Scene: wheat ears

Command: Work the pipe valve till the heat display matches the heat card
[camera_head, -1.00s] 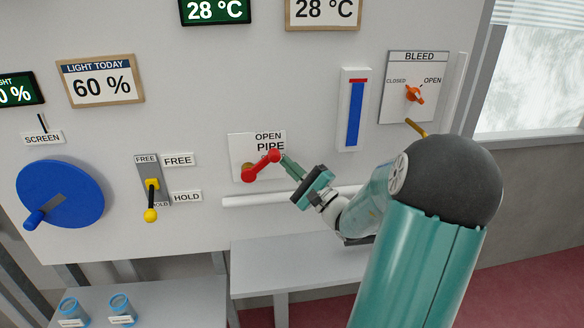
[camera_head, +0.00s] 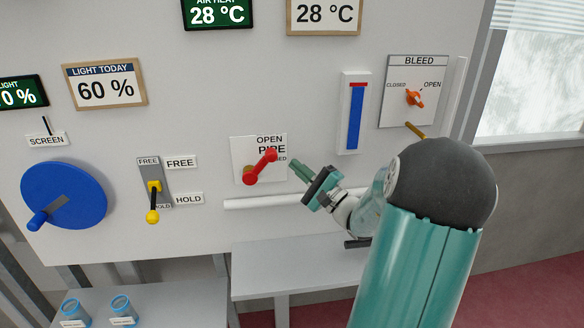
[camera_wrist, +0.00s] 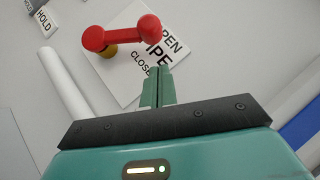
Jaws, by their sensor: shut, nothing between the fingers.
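The red pipe valve lever (camera_head: 261,166) is on a white plate (camera_head: 240,147) marked OPEN, PIPE and a partly hidden CLOSED. It slants from its hub at lower left up to its knob at upper right. My gripper (camera_head: 294,166) is shut and empty, just right of the lever and apart from it. In the wrist view my gripper (camera_wrist: 157,85) points at the plate, with the red lever (camera_wrist: 125,36) beyond the fingertips. The green heat display (camera_head: 217,14) reads 28 °C. The wood-framed card (camera_head: 323,14) beside it also reads 28 °C; its title is cut off.
A blue wheel (camera_head: 64,196) and a yellow-handled FREE/HOLD lever (camera_head: 153,187) are at left. A blue gauge (camera_head: 355,115) and the orange BLEED valve (camera_head: 414,98) are at right. A white rail (camera_head: 262,202) runs below the pipe plate, above a grey bench (camera_head: 290,262).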

